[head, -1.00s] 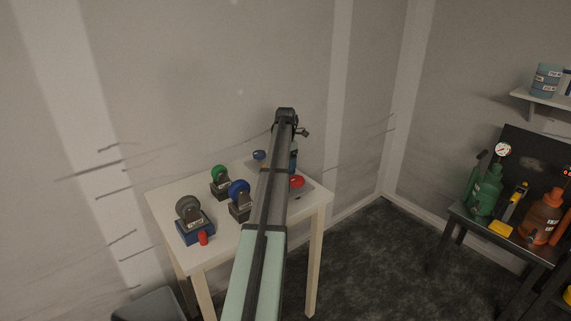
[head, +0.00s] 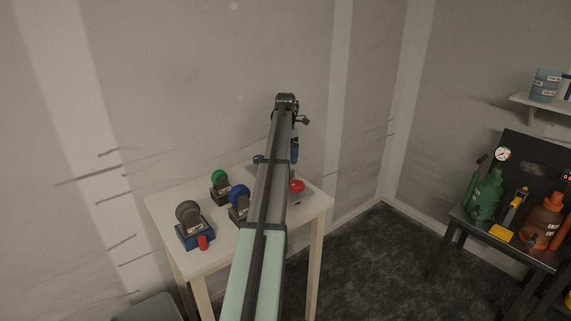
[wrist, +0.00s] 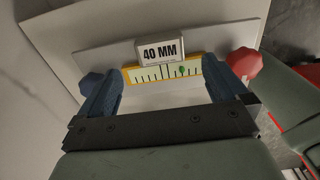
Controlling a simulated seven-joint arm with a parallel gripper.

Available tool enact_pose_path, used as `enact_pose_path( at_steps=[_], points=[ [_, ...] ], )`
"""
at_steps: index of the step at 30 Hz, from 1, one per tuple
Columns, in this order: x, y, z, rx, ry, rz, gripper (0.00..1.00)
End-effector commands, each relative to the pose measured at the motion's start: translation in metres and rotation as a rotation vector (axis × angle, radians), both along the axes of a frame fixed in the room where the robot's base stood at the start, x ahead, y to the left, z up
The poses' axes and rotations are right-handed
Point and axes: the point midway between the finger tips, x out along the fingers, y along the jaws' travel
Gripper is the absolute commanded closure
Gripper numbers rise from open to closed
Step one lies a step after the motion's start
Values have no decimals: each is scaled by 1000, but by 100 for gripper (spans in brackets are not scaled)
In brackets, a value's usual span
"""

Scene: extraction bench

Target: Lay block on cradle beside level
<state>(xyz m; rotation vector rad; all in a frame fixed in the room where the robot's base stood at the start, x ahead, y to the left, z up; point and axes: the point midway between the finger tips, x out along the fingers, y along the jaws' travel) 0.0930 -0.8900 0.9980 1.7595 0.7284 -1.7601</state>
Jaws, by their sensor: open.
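In the wrist view a small grey block marked "40 MM" (wrist: 161,51) sits right against a yellow-edged scale strip (wrist: 158,74) with dark marks and a green spot, apparently the level. Both are on a pale grey plate (wrist: 105,55), apparently the cradle, with a blue knob (wrist: 89,82) at left and a red knob (wrist: 245,63) at right. My gripper (wrist: 156,78) is open, its blue fingers apart and empty, above the strip. In the head view my arm hides most of the cradle; the red knob (head: 297,186) and blue knob (head: 258,160) show beside it.
The pale table (head: 215,254) also holds several round-topped devices: grey on blue (head: 188,212), green (head: 219,177) and blue (head: 239,193). A small red piece (head: 203,242) is at the front. A dark bench (head: 500,240) with green and orange jacks stands far right.

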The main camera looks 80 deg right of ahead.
Motion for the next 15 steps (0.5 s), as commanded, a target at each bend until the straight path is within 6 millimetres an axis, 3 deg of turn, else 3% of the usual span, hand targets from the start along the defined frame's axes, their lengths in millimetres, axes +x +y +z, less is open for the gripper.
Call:
enact_pose_path(
  at_steps=[6,15],
  points=[
    [0,-1,34,-1,-1,0,0],
    [0,0,50,0,0,0,0]
  ],
)
